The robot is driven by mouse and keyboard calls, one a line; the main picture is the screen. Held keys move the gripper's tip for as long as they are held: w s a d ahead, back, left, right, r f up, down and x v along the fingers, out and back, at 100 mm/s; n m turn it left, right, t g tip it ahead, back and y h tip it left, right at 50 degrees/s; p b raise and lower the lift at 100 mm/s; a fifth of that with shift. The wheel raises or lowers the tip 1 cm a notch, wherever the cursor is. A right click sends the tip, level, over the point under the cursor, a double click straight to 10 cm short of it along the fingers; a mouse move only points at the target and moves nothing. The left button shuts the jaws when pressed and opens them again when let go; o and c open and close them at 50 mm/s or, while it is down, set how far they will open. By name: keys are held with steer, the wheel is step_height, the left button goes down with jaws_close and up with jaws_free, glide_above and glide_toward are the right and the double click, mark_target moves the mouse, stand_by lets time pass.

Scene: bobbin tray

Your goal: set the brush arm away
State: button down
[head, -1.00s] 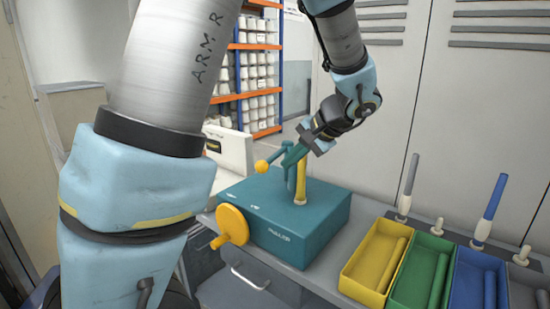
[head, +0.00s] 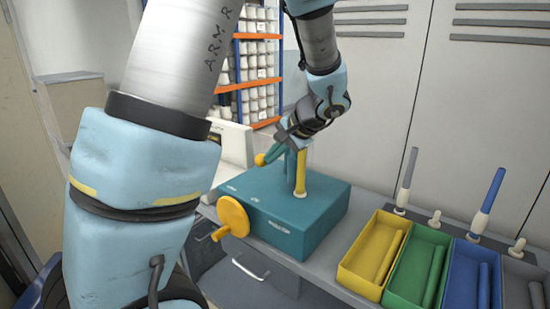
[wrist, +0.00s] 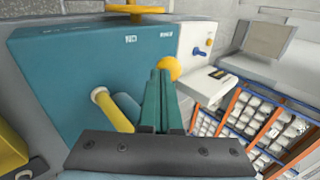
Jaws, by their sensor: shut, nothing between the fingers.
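A teal box-shaped machine (head: 290,228) stands on the grey bench; the wrist view also shows its top (wrist: 65,75). A yellow post (head: 301,172) and a teal post (head: 290,172) rise from it. The brush arm appears to be the teal bar at the teal post, ending in a yellow ball (head: 260,160); my fingers hide most of the bar. My gripper (head: 270,155) is shut and empty, its teal fingers close behind the ball. In the wrist view, the fingertips (wrist: 162,76) reach the ball's near edge (wrist: 172,66); contact is unclear.
A yellow crank wheel (head: 233,215) sticks out from the machine's front left. Yellow (head: 358,278), green (head: 402,292) and blue (head: 460,298) bins stand to the right, with upright spindles behind them. A white box (head: 232,155) is behind the machine at left.

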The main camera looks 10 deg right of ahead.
steer(key=w+a+m+t+h+b, duration=0.1)
steer(key=w+a+m+h+b, duration=0.2)
steer(key=w+a+m+b, duration=0.2)
steer(key=shift+w+a+t, duration=0.4)
steer(key=shift+w+a, duration=0.6)
steer(key=shift+a, duration=1)
